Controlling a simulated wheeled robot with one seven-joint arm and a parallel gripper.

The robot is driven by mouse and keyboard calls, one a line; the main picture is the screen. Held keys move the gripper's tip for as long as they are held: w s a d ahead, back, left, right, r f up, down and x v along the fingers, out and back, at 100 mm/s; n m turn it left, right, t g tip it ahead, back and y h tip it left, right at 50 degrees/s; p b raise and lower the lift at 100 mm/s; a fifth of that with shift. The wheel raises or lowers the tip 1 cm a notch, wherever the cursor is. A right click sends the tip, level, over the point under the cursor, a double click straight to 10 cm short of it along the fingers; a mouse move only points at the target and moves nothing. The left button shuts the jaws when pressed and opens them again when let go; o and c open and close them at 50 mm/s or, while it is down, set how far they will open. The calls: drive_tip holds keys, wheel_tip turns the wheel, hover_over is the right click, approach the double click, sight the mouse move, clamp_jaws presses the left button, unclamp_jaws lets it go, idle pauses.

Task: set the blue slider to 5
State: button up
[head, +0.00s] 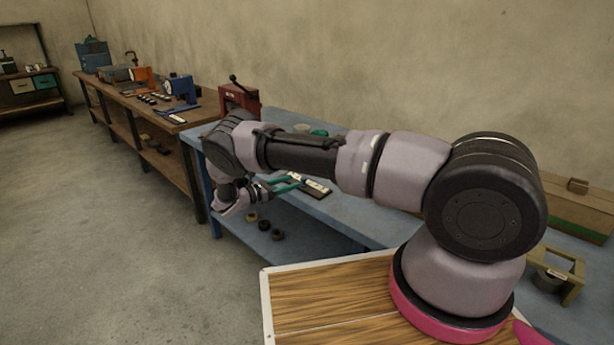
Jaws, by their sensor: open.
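My gripper (297,181) reaches over the blue workbench (350,212), with its two teal fingers spread apart and nothing seen between them. A dark flat panel with a pale strip (316,186) lies on the bench just right of the fingertips. It may be the slider panel, but it is too small to read. I cannot make out a blue slider knob or its setting. I cannot tell whether the fingers touch the panel. My arm hides part of the bench behind it.
A red box with a black lever (240,98) stands at the bench's far end. A green round item (319,133) lies behind my arm. Several dark rolls sit on the lower shelf (290,222). A wooden bench (180,118) with machines stands at the left; the floor (110,230) is clear.

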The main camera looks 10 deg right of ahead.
drive_tip(key=x, duration=0.9)
drive_tip(key=shift+w+d, duration=0.1)
drive_tip(key=shift+d, duration=0.2)
clamp_jaws()
idle(1.0)
